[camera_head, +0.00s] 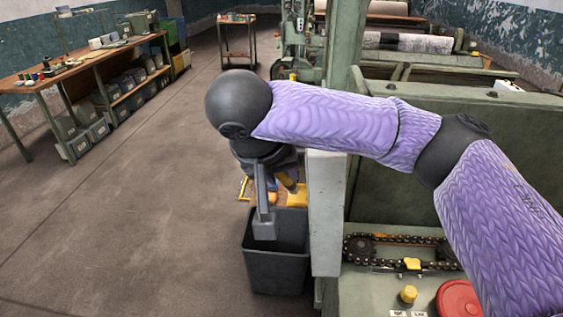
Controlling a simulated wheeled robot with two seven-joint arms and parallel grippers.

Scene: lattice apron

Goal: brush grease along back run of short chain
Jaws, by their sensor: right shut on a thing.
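The short chain (400,239) runs around a dark sprocket on the green machine ledge at lower right. Its back run shows below the machine's wall; my right arm hides its right end. My right gripper (272,205) hangs left of the machine post, above a dark bin and well apart from the chain. A red round lid (458,298) is in front of the chain, partly behind my arm. My left gripper is not in view.
The dark open bin (275,268) stands on the floor beside the pale machine post (326,215). A yellow piece (412,264) sits at the chain's front run, and a yellow-topped knob (408,294) stands nearer. A workbench (85,60) is far left. The floor between is clear.

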